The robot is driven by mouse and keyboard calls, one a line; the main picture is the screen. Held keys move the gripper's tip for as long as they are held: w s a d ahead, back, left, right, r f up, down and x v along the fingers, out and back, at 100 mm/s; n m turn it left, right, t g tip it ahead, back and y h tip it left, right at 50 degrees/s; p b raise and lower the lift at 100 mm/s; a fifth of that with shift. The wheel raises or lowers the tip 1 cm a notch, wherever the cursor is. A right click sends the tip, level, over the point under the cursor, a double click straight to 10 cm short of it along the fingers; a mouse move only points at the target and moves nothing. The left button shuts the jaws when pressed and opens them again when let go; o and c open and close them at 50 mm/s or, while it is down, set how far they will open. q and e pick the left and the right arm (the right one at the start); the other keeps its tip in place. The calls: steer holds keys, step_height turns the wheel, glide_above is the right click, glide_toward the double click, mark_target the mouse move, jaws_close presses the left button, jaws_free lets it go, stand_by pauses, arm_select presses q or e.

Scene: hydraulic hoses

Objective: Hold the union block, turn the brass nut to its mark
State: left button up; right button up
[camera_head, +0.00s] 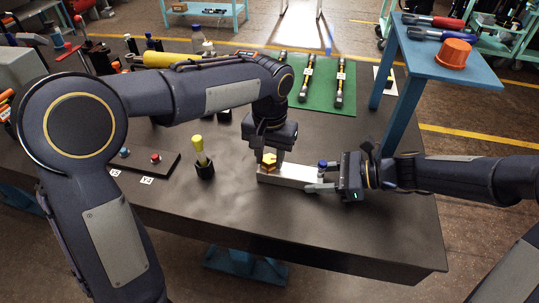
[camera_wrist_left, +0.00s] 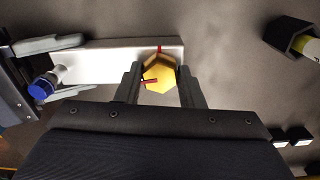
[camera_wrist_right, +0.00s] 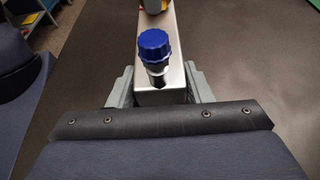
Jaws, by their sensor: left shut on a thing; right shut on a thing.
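The union block (camera_head: 290,175) is a long silver bar lying on the dark bench. My right gripper (camera_head: 312,177) is shut on its right end, with a finger on each side, beside the blue cap (camera_wrist_right: 154,45). The brass nut (camera_wrist_left: 159,73) is a gold hexagon at the block's other end. My left gripper (camera_wrist_left: 163,88) is shut on the nut, a finger on each side. A red line on the nut and a red line on the block show in the left wrist view; they point in different directions, roughly a quarter turn apart. In the head view the nut (camera_head: 269,160) is partly covered.
A black holder with a yellow-handled tool (camera_head: 201,155) stands left of the block. A dark board with a red and a blue knob (camera_head: 155,158) lies further left. A green mat (camera_head: 320,84) with hoses is behind. A blue stand (camera_head: 450,65) rises at back right. The bench front is clear.

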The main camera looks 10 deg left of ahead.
arm_select(q)
steer(key=m, duration=0.9)
steer(key=shift+m, duration=0.3)
steer(key=m, duration=0.4)
steer(key=shift+m, duration=0.3)
steer(key=m, duration=0.5)
steer(key=o, duration=1)
